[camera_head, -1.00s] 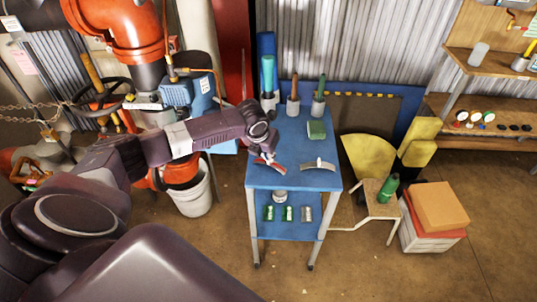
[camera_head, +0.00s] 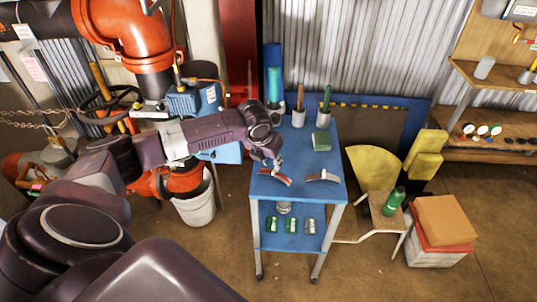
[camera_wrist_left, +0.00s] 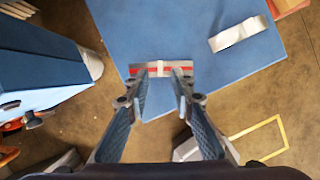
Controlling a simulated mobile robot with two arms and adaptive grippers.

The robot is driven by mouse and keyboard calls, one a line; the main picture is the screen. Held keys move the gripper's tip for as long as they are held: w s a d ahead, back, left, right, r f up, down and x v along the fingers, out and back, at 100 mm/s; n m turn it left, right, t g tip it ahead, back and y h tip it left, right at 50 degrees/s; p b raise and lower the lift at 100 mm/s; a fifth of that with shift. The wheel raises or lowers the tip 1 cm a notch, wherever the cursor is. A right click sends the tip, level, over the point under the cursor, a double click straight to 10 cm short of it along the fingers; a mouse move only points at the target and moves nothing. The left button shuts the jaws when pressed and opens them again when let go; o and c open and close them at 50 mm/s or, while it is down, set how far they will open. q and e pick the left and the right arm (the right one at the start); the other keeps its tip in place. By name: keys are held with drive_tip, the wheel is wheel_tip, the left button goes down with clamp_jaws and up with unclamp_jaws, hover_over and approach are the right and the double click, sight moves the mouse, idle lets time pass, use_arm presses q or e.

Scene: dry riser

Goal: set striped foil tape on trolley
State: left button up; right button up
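The striped foil tape (camera_head: 275,177), a red and silver curved strip, lies on the top of the blue trolley (camera_head: 298,150), near its left front edge. In the left wrist view the striped foil tape (camera_wrist_left: 160,69) lies across, just beyond my fingertips, with a pale band at its middle. My left gripper (camera_head: 275,161) is just above and behind it. In the wrist view my left gripper (camera_wrist_left: 161,76) has its two fingers apart with nothing visible held between them. A plain silver strip (camera_head: 322,175) lies to the right on the trolley top. My right gripper is not in view.
Tool cups (camera_head: 299,119) stand at the trolley's back, with a green block (camera_head: 321,141) in front. Cans (camera_head: 291,225) stand on the lower shelf.

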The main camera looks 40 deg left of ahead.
use_arm(q)
drive_tip(key=v, duration=0.8)
drive_tip(key=shift+b, duration=0.35)
